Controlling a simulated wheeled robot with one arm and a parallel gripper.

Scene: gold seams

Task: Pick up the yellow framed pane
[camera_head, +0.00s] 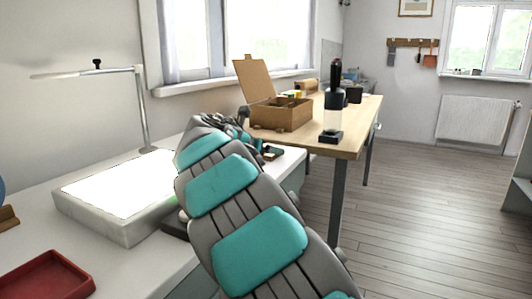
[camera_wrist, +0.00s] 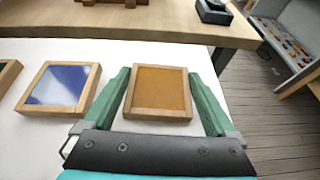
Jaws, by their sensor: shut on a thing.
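The yellow framed pane (camera_wrist: 160,93) has an amber-yellow face in a light wooden frame. In the wrist view it sits between the two green fingers of my gripper (camera_wrist: 158,80), one along each side. My gripper is shut on it. I cannot tell whether the pane is touching the white surface below or lifted. In the head view my own arm hides most of the gripper and the pane.
A blue framed pane (camera_wrist: 60,85) lies just left, and part of a green one (camera_wrist: 8,72) shows at the edge. A lit panel (camera_head: 118,184), a lamp (camera_head: 141,105) and a red tray (camera_head: 45,278) stand on the white bench. A wooden table (camera_head: 352,118) holds an open box (camera_head: 281,114).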

